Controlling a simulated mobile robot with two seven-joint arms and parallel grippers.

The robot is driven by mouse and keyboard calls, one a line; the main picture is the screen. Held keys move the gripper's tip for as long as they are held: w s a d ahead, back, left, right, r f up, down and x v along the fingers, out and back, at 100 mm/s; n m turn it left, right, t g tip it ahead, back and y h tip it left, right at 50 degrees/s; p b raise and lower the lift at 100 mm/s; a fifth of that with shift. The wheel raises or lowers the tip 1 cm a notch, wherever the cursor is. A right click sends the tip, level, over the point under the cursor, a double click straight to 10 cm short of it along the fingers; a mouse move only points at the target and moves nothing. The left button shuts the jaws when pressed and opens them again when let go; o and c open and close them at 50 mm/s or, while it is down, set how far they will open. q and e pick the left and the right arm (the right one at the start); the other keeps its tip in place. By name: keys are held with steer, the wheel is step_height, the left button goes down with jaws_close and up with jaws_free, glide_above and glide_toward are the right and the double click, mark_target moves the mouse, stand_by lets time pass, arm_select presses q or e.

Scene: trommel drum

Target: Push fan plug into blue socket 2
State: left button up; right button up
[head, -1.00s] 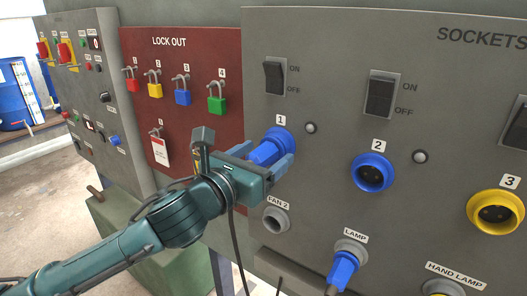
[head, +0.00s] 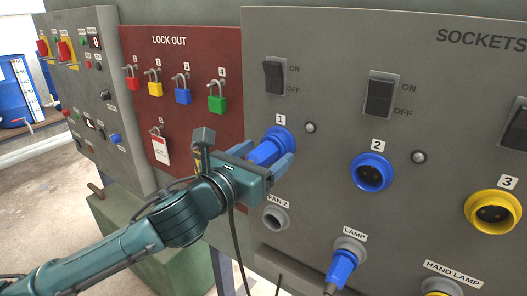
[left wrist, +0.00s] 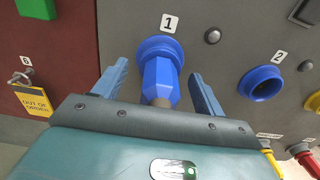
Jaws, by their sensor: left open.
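A blue plug (head: 266,152) sits in blue socket 1 (head: 279,136) on the grey sockets panel. In the left wrist view the plug (left wrist: 159,82) stands between the fingers, with a gap on both sides. My left gripper (head: 268,158) is open around the plug. It also shows in the left wrist view (left wrist: 163,88). Blue socket 2 (head: 371,172) is empty, to the right of socket 1; it shows in the left wrist view too (left wrist: 262,84). A grey holder labelled FAN 2 (head: 276,218) below socket 1 is empty. My right gripper is not in view.
Another blue plug (head: 342,267) sits in the LAMP holder (head: 350,247). Yellow socket 3 (head: 493,212) is at the right. Switches (head: 381,97) stand above the sockets. A red lock-out board (head: 198,118) with several padlocks is on the left. A dark cable hangs below my gripper.

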arm_select(q)
steer(key=c, duration=1.5)
steer(key=shift+c, duration=0.2)
steer(key=shift+s+a, duration=0.1)
steer(key=shift+p+v, duration=0.55)
steer(key=shift+v, duration=2.3)
steer(key=shift+v, duration=2.5)
steer(key=shift+f, duration=0.1)
